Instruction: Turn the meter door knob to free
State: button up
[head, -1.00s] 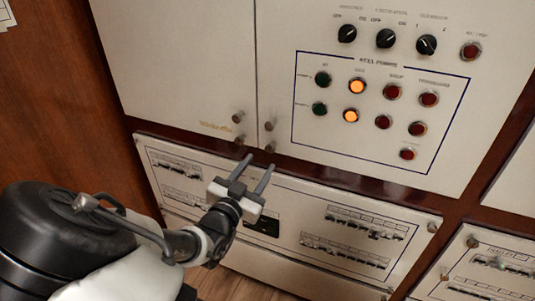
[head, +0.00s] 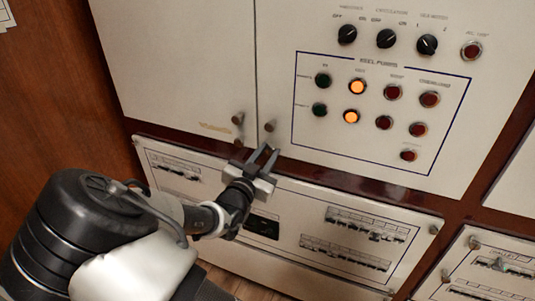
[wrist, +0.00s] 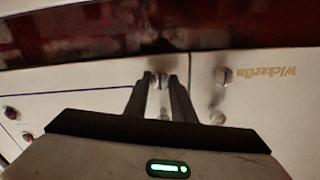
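Small round metal knobs sit near the bottom corners where the two upper grey doors meet. The upper left knob (head: 238,118), upper right knob (head: 270,126) and lower left knob (head: 239,140) show in the head view. My gripper (head: 269,151) points up at the lower right knob, which its fingers mostly hide there. In the upside-down wrist view that knob (wrist: 160,79) shows between the fingertips of my gripper (wrist: 161,80), with a finger on each side. The fingers look apart; I cannot tell whether they touch it.
The right door carries black selector switches (head: 386,39), lit orange lamps (head: 357,87) and red buttons. Below a dark red strip (head: 340,183) is a lower breaker panel (head: 290,228) with rows of breakers. A brown wooden side (head: 60,100) stands at left.

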grip_shut()
jog(key=shift+r+n+p, duration=0.15)
jog(key=shift+n+p, duration=1.05)
jog(key=shift+n, duration=0.2)
jog(key=n+p, duration=0.3)
jog(key=n, duration=0.3)
jog(key=n+p, duration=0.2)
jog(key=n, duration=0.2)
jog(key=shift+n, duration=0.4)
jog(key=n+p, duration=0.1)
jog(key=n, duration=0.3)
jog(key=shift+p, duration=0.3)
jog(key=shift+n, duration=0.3)
jog(key=o, duration=1)
grip_release()
